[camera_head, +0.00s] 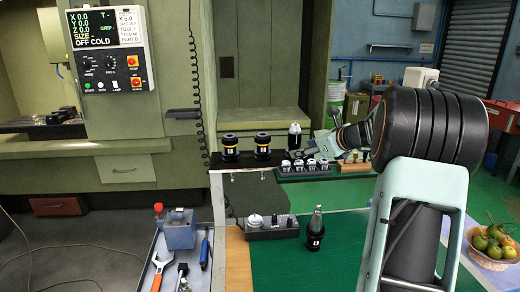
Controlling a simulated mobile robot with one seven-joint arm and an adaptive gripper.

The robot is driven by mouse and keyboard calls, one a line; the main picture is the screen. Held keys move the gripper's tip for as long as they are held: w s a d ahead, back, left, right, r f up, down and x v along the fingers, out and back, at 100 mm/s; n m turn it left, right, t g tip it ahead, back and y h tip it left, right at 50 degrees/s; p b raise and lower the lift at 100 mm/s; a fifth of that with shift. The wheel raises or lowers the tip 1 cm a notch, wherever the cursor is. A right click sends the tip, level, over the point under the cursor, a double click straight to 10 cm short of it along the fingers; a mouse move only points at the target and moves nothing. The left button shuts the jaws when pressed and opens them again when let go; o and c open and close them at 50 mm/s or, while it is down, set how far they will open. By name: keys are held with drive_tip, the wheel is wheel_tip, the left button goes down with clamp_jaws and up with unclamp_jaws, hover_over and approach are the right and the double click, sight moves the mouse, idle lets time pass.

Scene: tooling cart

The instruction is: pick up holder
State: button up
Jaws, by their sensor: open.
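Two black tool holders with yellow bands stand upright on a black rack, the left one (230,148) and the right one (262,147). A third holder (295,137), with a pale top, stands at the rack's right end. Another holder (315,229), black with a grey tapered top, stands upright on the green mat. My gripper (316,147) is at the end of my arm, behind the rack's right end, pointing left. It is open and appears empty. It is small in view, and its exact gap to the pale-topped holder cannot be told.
Small tools stand in a row on a tray (292,174) just below my gripper. A grey block with knobs (271,229) sits on the green mat (270,268). A fruit basket (490,262) is at right. The mat's front is clear.

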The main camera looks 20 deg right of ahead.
sight(266, 145)
drive_tip(key=w+a+y, duration=0.1)
drive_tip(key=w+a, duration=0.1)
drive_tip(key=w+a+t+y, duration=0.1)
drive_tip(key=w+a, duration=0.1)
drive_tip(key=shift+a+r+m+p, duration=0.15)
drive_tip(key=shift+a+m+p, duration=0.15)
drive_tip(key=shift+a+m, duration=0.1)
drive_tip(key=shift+y, duration=0.3)
drive_tip(key=p+x, duration=0.1)
drive_tip(key=x, duration=0.3)
drive_tip(key=shift+w+a, duration=0.25)
drive_tip(key=shift+a+f+p+x, duration=0.15)
drive_tip(key=shift+p+x, duration=0.25)
drive_tip(key=shift+x, duration=1.05)
drive_tip(key=shift+a+f+p+x, duration=0.1)
drive_tip(key=shift+p+x, duration=0.3)
drive_tip(key=shift+x, duration=1.05)
drive_tip(key=shift+s, duration=0.2)
clamp_jaws()
drive_tip(key=shift+w+r, duration=0.1)
drive_tip(key=shift+r, duration=0.15)
